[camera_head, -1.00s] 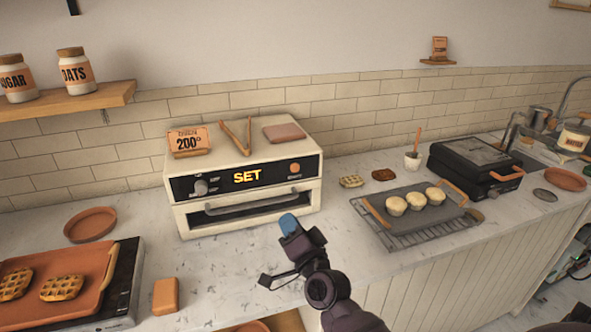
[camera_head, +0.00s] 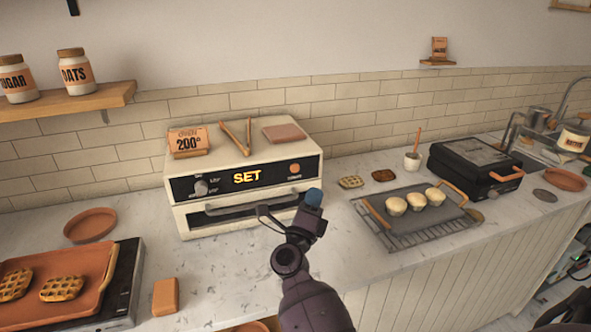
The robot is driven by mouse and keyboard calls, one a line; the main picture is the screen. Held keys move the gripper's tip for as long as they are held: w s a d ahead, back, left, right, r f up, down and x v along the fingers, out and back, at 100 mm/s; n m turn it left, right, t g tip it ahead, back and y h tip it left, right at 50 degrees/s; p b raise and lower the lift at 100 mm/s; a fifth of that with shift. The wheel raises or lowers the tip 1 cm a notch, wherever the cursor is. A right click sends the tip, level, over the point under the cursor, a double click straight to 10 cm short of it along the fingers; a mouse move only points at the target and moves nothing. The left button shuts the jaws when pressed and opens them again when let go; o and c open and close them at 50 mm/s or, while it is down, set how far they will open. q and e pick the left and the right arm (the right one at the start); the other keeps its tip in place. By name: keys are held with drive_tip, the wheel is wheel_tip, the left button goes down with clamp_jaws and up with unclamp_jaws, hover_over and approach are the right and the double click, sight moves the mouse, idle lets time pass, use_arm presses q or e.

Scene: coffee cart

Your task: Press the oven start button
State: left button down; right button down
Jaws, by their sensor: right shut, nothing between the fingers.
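The cream oven (camera_head: 190,222) stands on the counter against the tiled wall. Its black front panel shows "SET" (camera_head: 247,177) in lit orange letters, with a grey knob (camera_head: 201,187) on the left. The round orange start button (camera_head: 295,168) is at the panel's right end and is in clear view. My right gripper (camera_head: 314,197) is shut and empty, with its blue tip a little below and right of the button, apart from it in the picture. The gripper covers part of the oven's lower right front. My left gripper is not in view.
A "200°" card (camera_head: 188,142), tongs (camera_head: 236,137) and a flat pinkish block (camera_head: 284,133) lie on the oven. A dark tray (camera_head: 405,238) with pale buns is to the right, and a baking tray (camera_head: 93,300) with waffles is at left. Counter in front of the oven is mostly clear.

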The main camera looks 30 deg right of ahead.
sight(295, 169)
drive_tip(key=shift+w, duration=0.1)
drive_tip(key=shift+w+d+b, duration=0.35)
drive_tip(key=shift+w+b, duration=0.2)
drive_tip(key=shift+w, duration=0.85)
drive_tip(key=shift+w+d+b, duration=0.35)
drive_tip(key=shift+w+b, duration=0.2)
drive_tip(key=shift+w, duration=0.8)
drive_tip(key=shift+w+d+b, duration=0.35)
drive_tip(key=shift+w+b, duration=0.2)
drive_tip(key=shift+w, duration=0.85)
drive_tip(key=shift+w, duration=0.1)
drive_tip(key=shift+w+d, duration=0.1)
drive_tip(key=shift+w, duration=0.25)
drive_tip(key=shift+w+d+b, duration=0.1)
drive_tip(key=shift+w+b, duration=0.25)
drive_tip(key=shift+s, duration=0.1)
drive_tip(key=shift+s+a+p, duration=0.25)
drive_tip(key=shift+s+p, duration=0.15)
drive_tip(key=shift+s, duration=0.3)
drive_tip(key=shift+s, duration=0.1)
